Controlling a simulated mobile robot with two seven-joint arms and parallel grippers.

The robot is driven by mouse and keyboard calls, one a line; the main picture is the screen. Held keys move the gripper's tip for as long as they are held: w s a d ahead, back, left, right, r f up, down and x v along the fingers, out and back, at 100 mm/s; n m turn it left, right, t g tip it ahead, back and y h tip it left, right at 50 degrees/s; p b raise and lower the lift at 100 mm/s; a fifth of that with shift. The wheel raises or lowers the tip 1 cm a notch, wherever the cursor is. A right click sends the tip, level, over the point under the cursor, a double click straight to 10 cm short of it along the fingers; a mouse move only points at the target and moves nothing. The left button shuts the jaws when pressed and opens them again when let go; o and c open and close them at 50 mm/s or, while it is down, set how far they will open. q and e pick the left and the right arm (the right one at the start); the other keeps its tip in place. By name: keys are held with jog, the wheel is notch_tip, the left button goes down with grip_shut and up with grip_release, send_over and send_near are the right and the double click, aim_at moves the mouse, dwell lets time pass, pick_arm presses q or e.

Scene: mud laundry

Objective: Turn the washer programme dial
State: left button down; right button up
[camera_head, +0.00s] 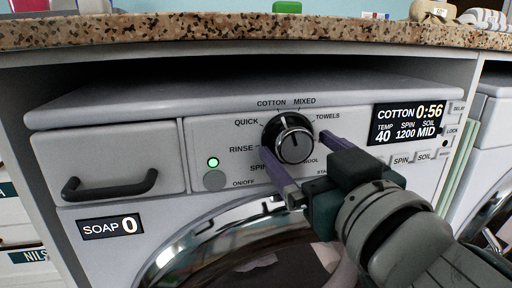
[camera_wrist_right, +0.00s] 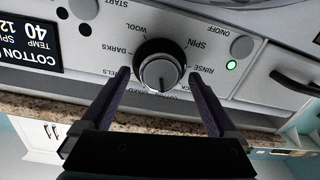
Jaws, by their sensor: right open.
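The programme dial (camera_head: 291,135) is a round black knob with a grey face on the white washer's (camera_head: 230,90) front panel. Labels such as COTTON, MIXED, TOWELS, RINSE and QUICK ring it. My right gripper (camera_head: 295,146) is open, one finger at the dial's lower left and the other at its right. In the right wrist view the dial (camera_wrist_right: 159,67) sits between the two spread fingertips (camera_wrist_right: 158,76), with gaps on both sides. The display (camera_head: 408,122) reads COTTON 0:56, temp 40, spin 1200, soil MID. My left gripper is not in view.
A green-lit on/off button (camera_head: 214,179) is left of the dial. A soap drawer handle (camera_head: 110,185) juts out further left. The round door (camera_head: 220,245) lies below. A speckled countertop (camera_head: 250,30) overhangs above, and another machine (camera_head: 492,120) stands at right.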

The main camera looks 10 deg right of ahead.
jog(key=shift+w, duration=0.15)
jog(key=shift+c, duration=0.2)
jog(key=c, duration=1.3)
jog(key=shift+n, duration=0.3)
jog(key=n+p, duration=0.1)
jog(key=n, duration=0.1)
jog(key=shift+a+r+n, duration=0.1)
jog(key=shift+n, duration=0.3)
jog(key=shift+n+p, duration=0.5)
jog(key=shift+n, duration=1.6)
